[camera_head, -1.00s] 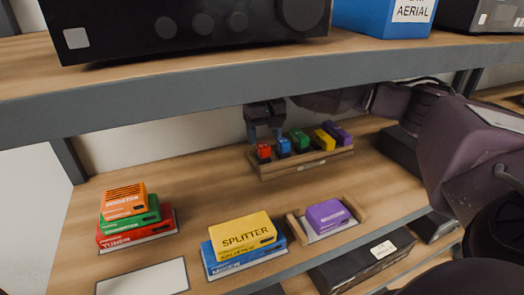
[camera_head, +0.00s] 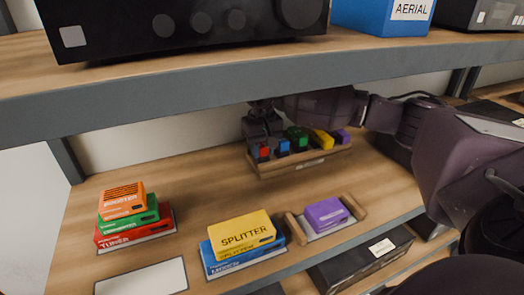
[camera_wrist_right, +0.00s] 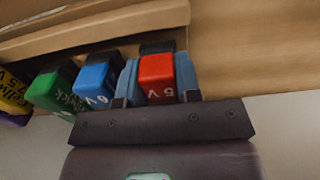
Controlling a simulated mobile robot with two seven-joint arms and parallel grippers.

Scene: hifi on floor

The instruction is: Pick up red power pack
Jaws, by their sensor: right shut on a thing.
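The red power pack (camera_head: 264,152) stands at the left end of a wooden rack (camera_head: 300,167) on the shelf. It also shows in the right wrist view (camera_wrist_right: 157,76), marked "5 V", between two blue-grey fingers. My right gripper (camera_head: 257,150) is shut on the red power pack, one finger on each side. The pack's lower part still sits in the rack as far as I can see. Blue (camera_head: 284,146), green (camera_head: 298,139), yellow (camera_head: 323,139) and purple (camera_head: 342,136) packs stand beside it in the row. My left gripper is not in view.
Stacked boxes stand at left (camera_head: 127,216), and a yellow splitter box on a blue one (camera_head: 241,235) at front centre. A purple box (camera_head: 326,215) sits in a wooden holder. The upper shelf edge (camera_head: 200,100) hangs above my right arm.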

